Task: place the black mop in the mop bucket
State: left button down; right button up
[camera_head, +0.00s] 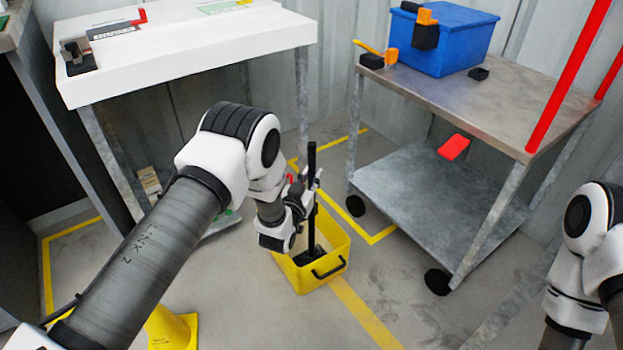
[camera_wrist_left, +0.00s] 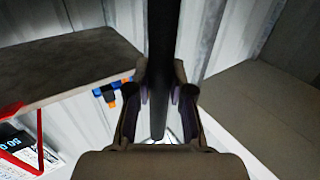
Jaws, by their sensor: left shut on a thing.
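The black mop (camera_head: 312,158) stands nearly upright, its dark head (camera_head: 309,256) low inside the yellow mop bucket (camera_head: 301,283). Whether the head touches the bucket's bottom is hard to tell. In the left wrist view the black handle (camera_wrist_left: 162,60) runs between the two fingers of my left gripper (camera_wrist_left: 160,100). My right arm shows at the right edge, but its gripper is out of view.
A white table (camera_head: 190,50) stands behind on the left. A metal cart (camera_head: 440,195) with a blue bin (camera_head: 443,45) and a red object (camera_head: 454,147) stands right of the bucket. A yellow cone base (camera_head: 170,330) is at the lower left. Floor in front of the bucket is clear.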

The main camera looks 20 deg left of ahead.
pick_arm(q)
jog(key=shift+f, duration=0.1)
jog(key=c, duration=1)
grip_release()
jog(key=shift+c, duration=0.2)
